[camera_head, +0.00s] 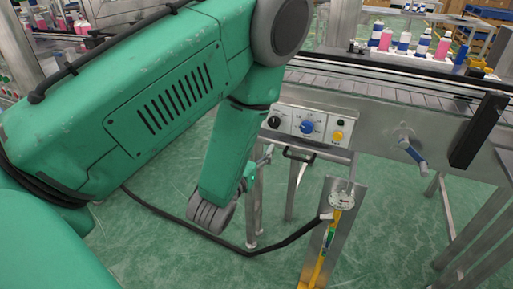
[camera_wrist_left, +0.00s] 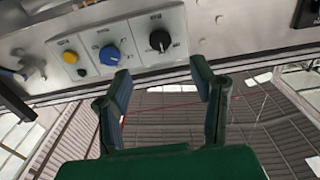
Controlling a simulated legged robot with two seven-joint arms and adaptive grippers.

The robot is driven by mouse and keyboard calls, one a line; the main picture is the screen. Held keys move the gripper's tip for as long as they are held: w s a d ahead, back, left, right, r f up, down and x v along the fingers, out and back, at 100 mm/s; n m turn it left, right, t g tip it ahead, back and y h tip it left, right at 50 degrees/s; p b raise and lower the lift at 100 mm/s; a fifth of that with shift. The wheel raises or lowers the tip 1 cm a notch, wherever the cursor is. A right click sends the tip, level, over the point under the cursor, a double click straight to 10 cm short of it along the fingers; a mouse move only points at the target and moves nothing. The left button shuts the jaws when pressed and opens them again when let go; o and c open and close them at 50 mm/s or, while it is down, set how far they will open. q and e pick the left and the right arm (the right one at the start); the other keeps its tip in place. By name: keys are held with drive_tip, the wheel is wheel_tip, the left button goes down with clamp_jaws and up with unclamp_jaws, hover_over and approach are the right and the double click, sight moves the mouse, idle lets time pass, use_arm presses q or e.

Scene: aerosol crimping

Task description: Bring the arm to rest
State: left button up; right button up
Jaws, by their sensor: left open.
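My green left arm (camera_head: 150,100) fills the left and upper middle of the head view. Its forearm hangs down in front of the machine. My left gripper (camera_head: 264,158) is small and partly hidden beside the forearm, just left of and below the control panel (camera_head: 308,127). In the left wrist view the gripper (camera_wrist_left: 162,70) has its two fingers wide apart with nothing between them. The panel's black knob (camera_wrist_left: 160,40), blue knob (camera_wrist_left: 109,55) and yellow button (camera_wrist_left: 70,57) lie beyond the fingertips, apart from them. My right gripper is out of view.
A conveyor (camera_head: 400,90) runs behind the panel, with several bottles (camera_head: 443,46) at the back. A blue-handled lever (camera_head: 412,150) sticks out at the right. A gauge (camera_head: 341,200) stands on a post below the panel. Green floor (camera_head: 150,255) is open at lower left.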

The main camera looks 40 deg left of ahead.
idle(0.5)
use_arm(q)
drive_tip(key=s+d+f+g+h, duration=0.15)
drive_tip(key=s+f+g, duration=0.35)
drive_tip(key=f, duration=0.5)
drive_tip(key=s+d+f+m+g+h, duration=0.1)
drive_tip(key=s+d+f+g, duration=0.1)
drive_tip(key=s+f+g, duration=0.4)
drive_tip(key=s+d+f+m+g+h, duration=0.2)
drive_tip(key=s+f+g, duration=0.3)
drive_tip(key=s, duration=1.1)
wheel_tip(320, 180, down, 3)
drive_tip(key=shift+s+d+f+g, duration=0.1)
drive_tip(key=shift+s+d+g, duration=0.3)
drive_tip(key=shift+d, duration=0.1)
